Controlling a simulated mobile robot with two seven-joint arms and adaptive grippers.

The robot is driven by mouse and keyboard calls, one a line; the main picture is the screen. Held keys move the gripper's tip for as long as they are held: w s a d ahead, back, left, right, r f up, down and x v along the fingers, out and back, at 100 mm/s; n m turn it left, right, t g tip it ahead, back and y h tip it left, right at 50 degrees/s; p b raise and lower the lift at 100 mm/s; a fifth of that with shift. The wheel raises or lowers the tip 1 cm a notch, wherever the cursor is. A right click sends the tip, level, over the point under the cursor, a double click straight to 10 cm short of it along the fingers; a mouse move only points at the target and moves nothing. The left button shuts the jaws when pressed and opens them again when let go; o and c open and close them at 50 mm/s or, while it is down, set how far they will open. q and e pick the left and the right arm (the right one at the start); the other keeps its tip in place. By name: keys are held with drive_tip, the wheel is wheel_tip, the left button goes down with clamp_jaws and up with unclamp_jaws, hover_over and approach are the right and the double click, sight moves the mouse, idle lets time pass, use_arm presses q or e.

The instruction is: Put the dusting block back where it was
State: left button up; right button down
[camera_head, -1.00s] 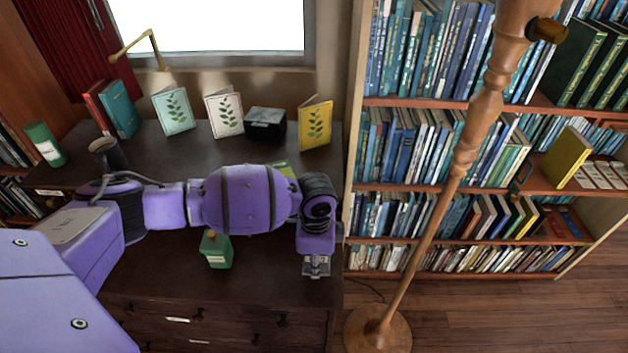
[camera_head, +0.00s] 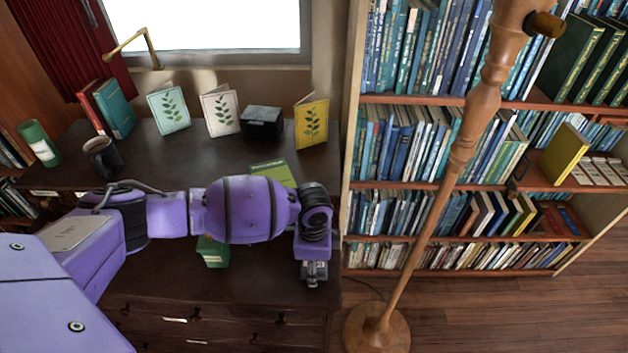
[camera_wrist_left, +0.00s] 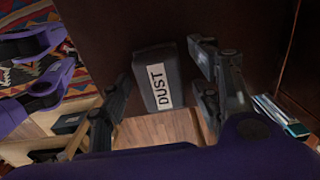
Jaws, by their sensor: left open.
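The dusting block is a dark grey block (camera_wrist_left: 158,68) with a white label reading DUST. In the left wrist view it lies between the two spread fingers of my left gripper (camera_wrist_left: 163,88), against a dark brown surface. In the head view my left gripper (camera_head: 313,278) points down near the right front of the dark dresser top (camera_head: 262,282). The block is not clearly visible there.
A green box (camera_head: 213,252) stands partly behind my left arm. A green book (camera_head: 272,171) lies beyond it. A mug (camera_head: 102,157), upright cards and a black box (camera_head: 262,122) stand farther back. A wooden lamp pole (camera_head: 440,205) and bookshelves are at the right.

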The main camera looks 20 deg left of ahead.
use_arm(q)
wheel_tip(320, 180, up, 12)
drive_tip(key=p, duration=0.1)
drive_tip(key=shift+r, duration=0.25)
idle(0.5)
